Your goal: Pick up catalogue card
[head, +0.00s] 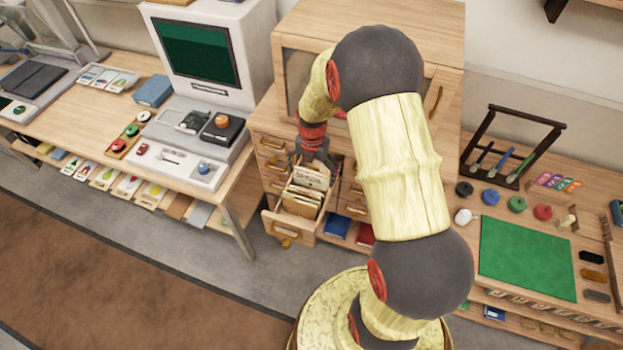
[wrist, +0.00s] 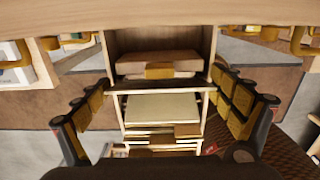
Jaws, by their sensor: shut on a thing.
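Several cream catalogue cards and tan dividers stand in the open wooden drawer (head: 327,213) of the cabinet. My gripper (head: 313,160) reaches down over the back of this drawer. A pale catalogue card (head: 312,177) stands higher than the others, right below my gripper. In the wrist view, my gripper's (wrist: 161,88) two padded fingers stand wide apart, one at each side of the card row. They are shut on the catalogue card (wrist: 162,91) across its width. The exact contact at the fingertips is hard to see.
The cabinet (head: 283,110) rises close behind my gripper, with other drawers shut around the open one. A desk with a computer terminal (head: 205,50) stands at left.

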